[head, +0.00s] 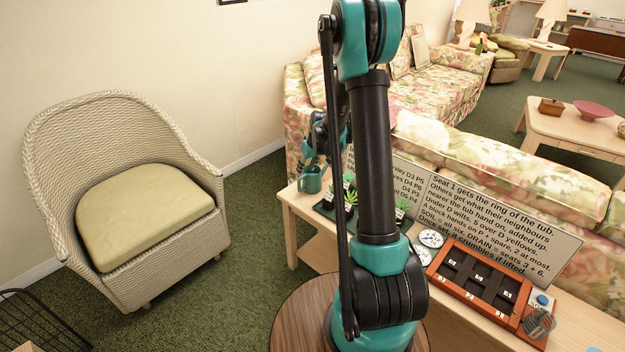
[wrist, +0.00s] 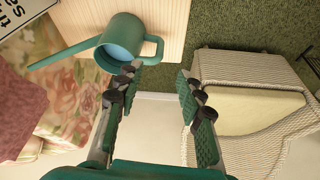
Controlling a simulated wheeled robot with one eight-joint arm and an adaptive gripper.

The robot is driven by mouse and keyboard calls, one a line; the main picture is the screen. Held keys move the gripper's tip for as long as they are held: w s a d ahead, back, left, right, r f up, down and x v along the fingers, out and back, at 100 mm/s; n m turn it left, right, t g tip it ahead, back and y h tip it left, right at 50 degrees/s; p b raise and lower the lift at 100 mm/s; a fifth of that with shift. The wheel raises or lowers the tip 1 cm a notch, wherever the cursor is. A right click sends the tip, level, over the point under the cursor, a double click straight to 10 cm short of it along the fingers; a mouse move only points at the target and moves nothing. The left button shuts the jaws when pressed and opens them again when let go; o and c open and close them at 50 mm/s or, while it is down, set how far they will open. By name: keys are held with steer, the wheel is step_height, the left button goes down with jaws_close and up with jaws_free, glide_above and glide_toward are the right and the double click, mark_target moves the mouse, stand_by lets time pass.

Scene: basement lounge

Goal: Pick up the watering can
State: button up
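The watering can (head: 311,181) is teal and stands at the left end of a light wooden table (head: 290,201) in the head view. In the wrist view the watering can (wrist: 121,38) shows its round opening, a long spout pointing left and a loop handle on the right. My gripper (wrist: 158,71) is open and empty. The handle lies just past its left fingertip; I cannot tell whether they touch. In the head view my gripper is mostly hidden behind my arm, just above the can.
Small potted plants (head: 350,197), text signs (head: 490,222), white dials (head: 431,238) and an orange-brown tray (head: 449,288) share the table. A floral sofa (head: 510,170) stands behind. A wicker chair (head: 140,200) is at left, with green carpet between.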

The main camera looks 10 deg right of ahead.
mark_target(312, 180)
steer(key=x, duration=1.4)
steer(key=shift+a, duration=0.1)
steer(key=shift+c, duration=0.6)
jaws_close()
